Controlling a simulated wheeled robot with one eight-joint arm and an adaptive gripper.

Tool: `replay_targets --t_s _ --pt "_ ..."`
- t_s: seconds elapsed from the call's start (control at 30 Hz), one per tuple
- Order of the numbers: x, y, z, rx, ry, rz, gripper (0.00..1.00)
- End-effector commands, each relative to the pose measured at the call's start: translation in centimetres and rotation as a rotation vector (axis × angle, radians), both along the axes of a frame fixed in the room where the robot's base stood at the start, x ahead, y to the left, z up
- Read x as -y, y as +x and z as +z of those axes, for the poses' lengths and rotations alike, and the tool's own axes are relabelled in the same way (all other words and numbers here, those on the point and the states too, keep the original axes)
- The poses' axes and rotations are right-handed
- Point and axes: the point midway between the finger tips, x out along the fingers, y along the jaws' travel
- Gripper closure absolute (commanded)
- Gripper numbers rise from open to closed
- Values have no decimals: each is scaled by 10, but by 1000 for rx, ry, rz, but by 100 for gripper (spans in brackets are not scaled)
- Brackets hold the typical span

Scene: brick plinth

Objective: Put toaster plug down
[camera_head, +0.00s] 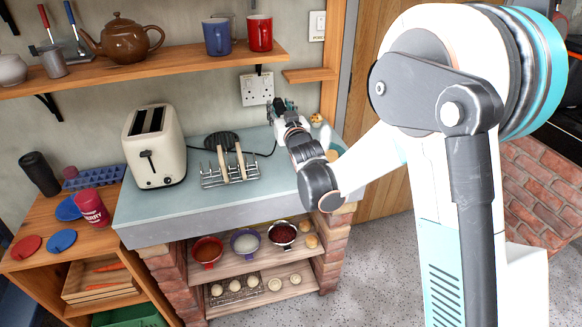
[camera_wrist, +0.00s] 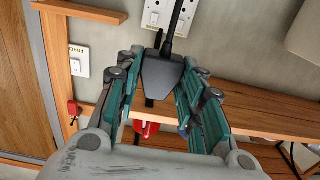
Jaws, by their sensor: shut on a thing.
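The toaster plug (camera_wrist: 163,75) is a dark grey block with a thick cord running to the top of the wrist view. My gripper (camera_wrist: 163,92) is shut on it, with a green-lined finger on each side. In the head view my gripper (camera_head: 283,108) is above the back right of the pale blue worktop (camera_head: 160,218), just right of the white wall socket (camera_head: 257,89). The plug cannot be made out there. The socket also shows in the wrist view (camera_wrist: 155,18), beyond the plug. The cream toaster (camera_head: 154,150) stands on the worktop's left part.
A wooden shelf (camera_head: 180,65) above holds a brown teapot (camera_head: 122,40), a blue mug (camera_head: 217,37) and a red mug (camera_head: 259,33).

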Motion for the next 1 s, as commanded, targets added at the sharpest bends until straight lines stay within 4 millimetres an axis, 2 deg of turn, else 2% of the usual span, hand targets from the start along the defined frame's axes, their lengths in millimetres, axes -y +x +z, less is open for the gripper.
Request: replay_targets --t_s 0.03,0.27,0.6,0.7,0.87,1.0 --pt "0 0 -16 0 1 0 100" --pt "1 0 -51 1 1 -1 100" --pt "1 0 -126 1 0 -1 100" --pt "1 0 -137 1 0 -1 100" --pt "1 0 -145 1 0 -1 100" --pt "1 0 -161 0 0 -1 100"
